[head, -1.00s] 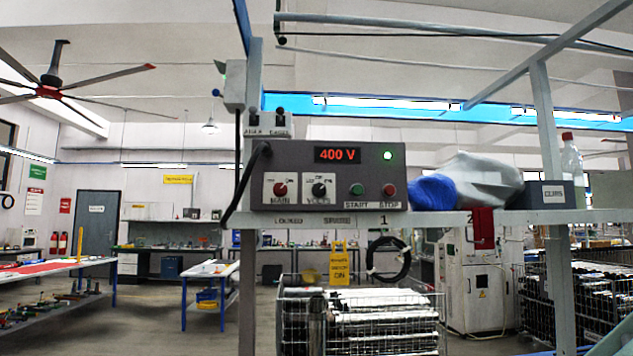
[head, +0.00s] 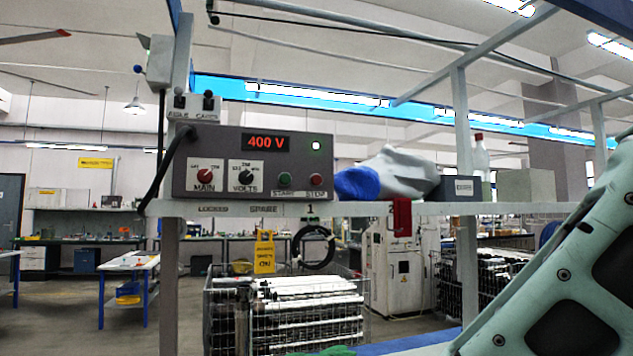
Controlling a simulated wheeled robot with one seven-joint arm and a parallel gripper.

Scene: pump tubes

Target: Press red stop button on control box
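The grey control box (head: 254,168) stands on a white shelf left of the picture's middle. The red stop button (head: 316,180) is at the lower right of the front face, above a STOP label. The green start button (head: 284,180) is just left of it. A red MAIN knob and a black VOLTS knob are farther left. Nothing covers the front face. My gripper is not in view.
A blue and grey cloth bundle (head: 385,178) lies right of the box, beside a grey bin (head: 452,189). A red tag (head: 402,216) hangs from the shelf edge (head: 345,209). A wire basket of tubes (head: 285,310) stands below. My pale green arm link fills the lower right.

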